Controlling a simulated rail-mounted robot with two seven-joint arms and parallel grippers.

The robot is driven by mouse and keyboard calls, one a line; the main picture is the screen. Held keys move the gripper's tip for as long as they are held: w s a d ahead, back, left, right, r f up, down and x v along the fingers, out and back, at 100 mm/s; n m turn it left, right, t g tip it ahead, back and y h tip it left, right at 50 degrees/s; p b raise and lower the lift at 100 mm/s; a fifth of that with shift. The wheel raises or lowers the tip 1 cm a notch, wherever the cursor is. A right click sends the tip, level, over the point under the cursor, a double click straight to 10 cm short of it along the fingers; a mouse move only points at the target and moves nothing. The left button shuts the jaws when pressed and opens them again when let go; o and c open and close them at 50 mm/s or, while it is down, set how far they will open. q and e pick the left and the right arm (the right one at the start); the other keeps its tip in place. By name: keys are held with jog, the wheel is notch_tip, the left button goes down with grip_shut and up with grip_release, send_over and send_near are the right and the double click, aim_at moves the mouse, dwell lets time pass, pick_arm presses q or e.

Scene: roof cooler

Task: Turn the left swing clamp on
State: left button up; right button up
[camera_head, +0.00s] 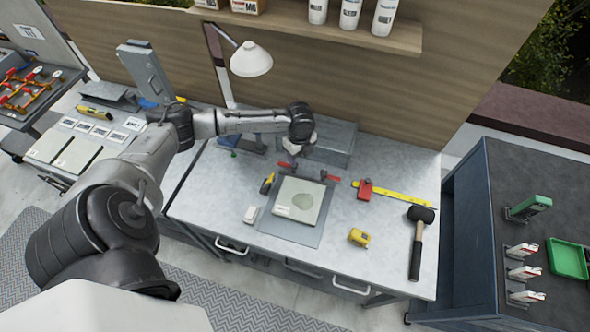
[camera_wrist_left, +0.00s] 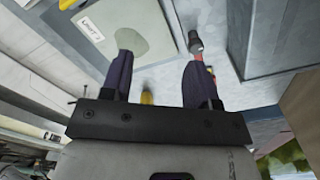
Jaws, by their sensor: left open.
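The left swing clamp (camera_head: 286,166) is a small red-handled piece at the back left edge of a grey base plate, beside a light panel (camera_head: 299,201). The right swing clamp (camera_head: 325,176) stands to its right. My left gripper (camera_head: 302,150) is above and just behind the left clamp, its fingers mostly hidden by the wrist in the head view. In the left wrist view, my left gripper (camera_wrist_left: 160,82) is open with nothing between its fingers. The left clamp's red part (camera_wrist_left: 210,74) shows partly behind the right-hand finger; contact cannot be told. My right gripper is not in view.
A grey box (camera_head: 335,143) stands behind the clamps. A desk lamp (camera_head: 250,60) rises at the back. A yellow-and-black tool (camera_head: 267,184), tape measure (camera_head: 359,237), yellow ruler (camera_head: 400,195) and mallet (camera_head: 418,240) lie around the plate.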

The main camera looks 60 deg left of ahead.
pick_arm(q)
jog(key=a, duration=0.4)
send_near(288, 164)
jog(key=f, duration=0.2)
jog(key=w+d+f, duration=0.1)
jog(key=f, duration=0.2)
jog(key=d+f, duration=0.1)
jog(key=f, duration=0.1)
jog(key=shift+w+d+f+b, duration=0.15)
jog(key=shift+w+b, duration=0.05)
jog(key=shift+b, duration=0.2)
jog(key=shift+c, duration=0.2)
jog(key=c, duration=0.9)
